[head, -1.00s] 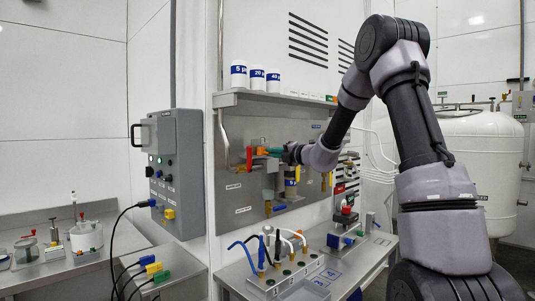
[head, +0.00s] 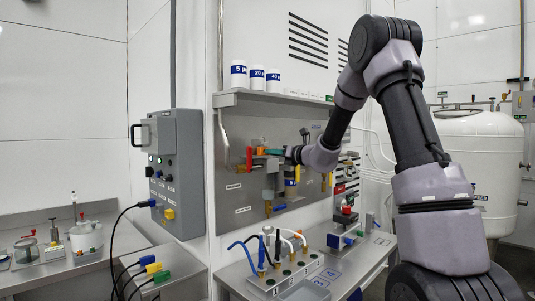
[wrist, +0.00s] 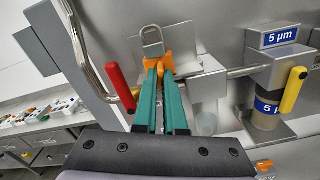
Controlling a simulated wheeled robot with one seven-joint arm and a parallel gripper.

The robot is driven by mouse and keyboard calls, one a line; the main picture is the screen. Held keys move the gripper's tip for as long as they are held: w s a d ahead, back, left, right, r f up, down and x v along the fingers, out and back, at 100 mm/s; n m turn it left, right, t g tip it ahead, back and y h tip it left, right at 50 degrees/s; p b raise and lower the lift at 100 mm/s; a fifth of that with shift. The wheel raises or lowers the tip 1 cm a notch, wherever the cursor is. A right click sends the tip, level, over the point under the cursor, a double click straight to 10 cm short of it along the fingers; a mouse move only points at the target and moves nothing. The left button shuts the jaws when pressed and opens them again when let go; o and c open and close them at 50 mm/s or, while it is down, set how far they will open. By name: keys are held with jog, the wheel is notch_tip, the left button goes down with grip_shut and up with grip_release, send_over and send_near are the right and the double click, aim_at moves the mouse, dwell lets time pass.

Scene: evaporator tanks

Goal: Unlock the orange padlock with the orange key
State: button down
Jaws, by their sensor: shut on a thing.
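The orange padlock (wrist: 158,60) is at the panel in the upper middle of the wrist view, its grey shackle loop standing above the orange body. In the head view it is a small orange patch (head: 258,151) on the steel panel. My gripper (wrist: 160,72) has two long green fingers reaching to the orange body, with orange showing at their tips. The fingers are shut on the orange key, which is mostly hidden between and ahead of them. I cannot tell how deep the key sits in the lock. In the head view my gripper (head: 272,152) is level with the padlock.
A red handle (wrist: 120,87) stands close left of the fingers, and a yellow handle (wrist: 293,89) is at the right. A 5 µm filter housing (wrist: 268,100) is beside it on the pipe. A shelf with white bottles (head: 257,77) is above; a socket box (head: 285,275) is below.

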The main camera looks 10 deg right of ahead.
jog(key=c, duration=0.9)
grip_release()
jog(key=shift+s+d, duration=0.1)
jog(key=shift+v, duration=2.9)
jog(key=s+a+r+n+g, duration=0.2)
jog(key=s+a+n+g, duration=0.2)
jog(key=s+n, duration=0.45)
jog(key=s+a+r+n+g, duration=0.1)
jog(key=s+a+n+g, duration=0.4)
jog(key=s, duration=0.6)
jog(key=s+d+f+n+h, duration=0.1)
jog(key=s+d+n+h, duration=0.2)
jog(key=s+d+n, duration=0.1)
jog(key=s+d+f+n+t+h, duration=0.1)
jog(key=s+d+n+h, duration=0.1)
jog(key=s+d+n, duration=0.3)
jog(key=s+d+f+n+h, duration=0.1)
jog(key=s+d+n+h, duration=0.2)
jog(key=s+n, duration=0.3)
jog(key=shift+s+d+f+t+h, duration=0.15)
jog(key=shift+s+d, duration=0.1)
jog(key=shift+s, duration=0.4)
jog(key=shift+s+d+f+t+h, duration=0.1)
jog(key=shift+s+d, duration=0.15)
jog(key=shift+s, duration=0.4)
jog(key=shift+s+d+f+t+h, duration=0.15)
jog(key=shift+s+d, duration=0.1)
jog(key=shift+s, duration=0.4)
